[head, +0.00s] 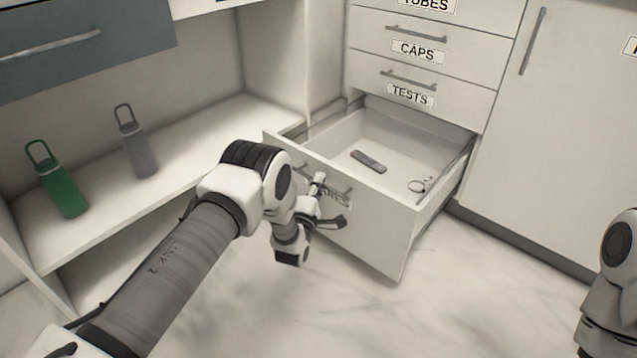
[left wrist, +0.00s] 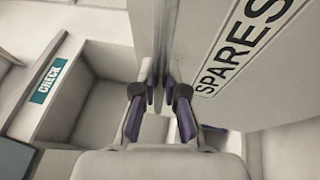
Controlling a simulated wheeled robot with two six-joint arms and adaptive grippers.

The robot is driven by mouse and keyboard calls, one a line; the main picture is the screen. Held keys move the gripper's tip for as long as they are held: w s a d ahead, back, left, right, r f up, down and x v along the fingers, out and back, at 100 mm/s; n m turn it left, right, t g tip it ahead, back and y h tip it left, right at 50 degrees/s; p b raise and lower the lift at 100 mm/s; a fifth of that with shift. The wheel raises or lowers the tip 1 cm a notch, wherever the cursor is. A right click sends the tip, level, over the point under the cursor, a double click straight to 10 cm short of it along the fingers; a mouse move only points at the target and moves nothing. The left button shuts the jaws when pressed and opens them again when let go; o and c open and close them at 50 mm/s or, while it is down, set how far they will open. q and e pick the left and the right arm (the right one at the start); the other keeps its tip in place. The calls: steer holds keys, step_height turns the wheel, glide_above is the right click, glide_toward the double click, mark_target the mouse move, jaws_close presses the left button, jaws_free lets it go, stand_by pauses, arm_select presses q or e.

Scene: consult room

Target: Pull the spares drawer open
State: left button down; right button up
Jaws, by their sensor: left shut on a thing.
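The spares drawer (head: 375,235) is the lowest drawer of the white cabinet, and it stands well open in the head view. Its front carries a label reading SPARES (left wrist: 236,45), partly hidden by my gripper in the head view. My left gripper (head: 322,200) is at the drawer front, shut on the bar handle (left wrist: 160,45). In the left wrist view the fingers (left wrist: 160,95) close around the handle beside the label. Inside the drawer lie a dark grey remote-like item (head: 368,161) and a small ring-shaped item (head: 420,185).
Shut drawers marked CAPS (head: 418,51) and TESTS (head: 410,95) sit above. A green bottle (head: 57,180) and a grey bottle (head: 136,143) stand on the low shelf (head: 215,133) at left. Pale floor in front of the drawer is clear. Part of my right arm shows at the right edge.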

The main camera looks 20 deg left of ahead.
arm_select(q)
steer(key=c, duration=1.2)
jaws_free()
steer(key=s+f, duration=0.2)
steer(key=s, duration=0.9)
steer(key=shift+s+d+f, duration=0.15)
steer(key=shift+s+d, duration=0.15)
steer(key=shift+s, duration=0.1)
